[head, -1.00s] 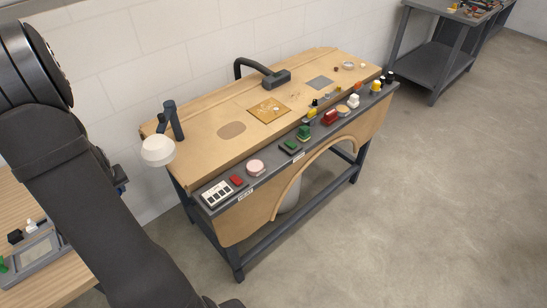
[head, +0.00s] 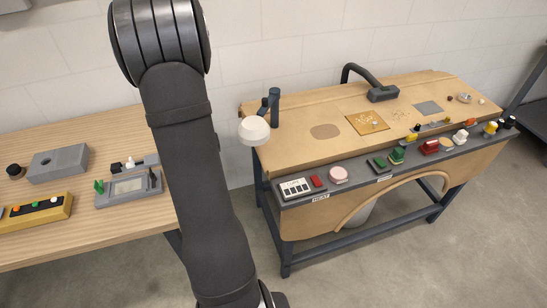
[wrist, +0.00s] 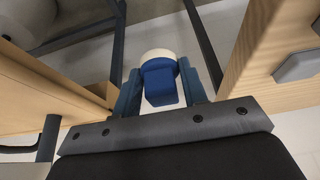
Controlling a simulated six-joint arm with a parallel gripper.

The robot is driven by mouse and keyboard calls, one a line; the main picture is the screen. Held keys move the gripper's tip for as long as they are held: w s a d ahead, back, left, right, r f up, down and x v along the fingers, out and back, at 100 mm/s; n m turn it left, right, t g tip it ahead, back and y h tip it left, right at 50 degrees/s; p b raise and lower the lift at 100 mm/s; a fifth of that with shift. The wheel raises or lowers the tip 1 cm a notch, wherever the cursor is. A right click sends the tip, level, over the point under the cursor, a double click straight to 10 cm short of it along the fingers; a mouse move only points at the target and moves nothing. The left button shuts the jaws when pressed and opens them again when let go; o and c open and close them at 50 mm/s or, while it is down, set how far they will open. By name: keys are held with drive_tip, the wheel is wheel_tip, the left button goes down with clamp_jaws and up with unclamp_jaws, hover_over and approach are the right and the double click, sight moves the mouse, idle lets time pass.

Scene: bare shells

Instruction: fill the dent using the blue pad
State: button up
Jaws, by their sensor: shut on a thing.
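My gripper (wrist: 160,68) is shut on the blue pad (wrist: 161,87), a blue block with a cream round end, in the wrist view. It is held in the gap between two wooden edges, with floor beyond. In the head view the arm runs out of the bottom of the frame, so the gripper and pad are hidden there. A tan body panel (head: 290,160) lies over the bench on the right, with a wheel arch in its front side. A darker oval patch (head: 326,131) is on its top; I cannot tell whether this is the dent.
A dark rail (head: 350,168) along the panel bench holds buttons and several small items. A white-shaded lamp (head: 254,130) and a black bent arm (head: 382,93) stand over it. A wooden table (head: 60,225) at left carries a grey block (head: 58,164) and a yellow button box (head: 38,211).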

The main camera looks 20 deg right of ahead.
idle(0.6)
drive_tip(key=s+d+r, duration=0.2)
drive_tip(key=s+d, duration=0.7)
drive_tip(key=s, duration=0.1)
wheel_tip(320, 180, up, 4)
drive_tip(key=m+g+h, duration=0.1)
drive_tip(key=m+h, duration=0.2)
drive_tip(key=m, duration=0.6)
hover_over(339, 171)
drive_tip(key=s+a, duration=0.1)
drive_tip(key=shift+d+f, duration=0.1)
drive_tip(key=shift+f, duration=2.85)
drive_tip(key=shift+f, duration=0.6)
wheel_tip(339, 171, up, 7)
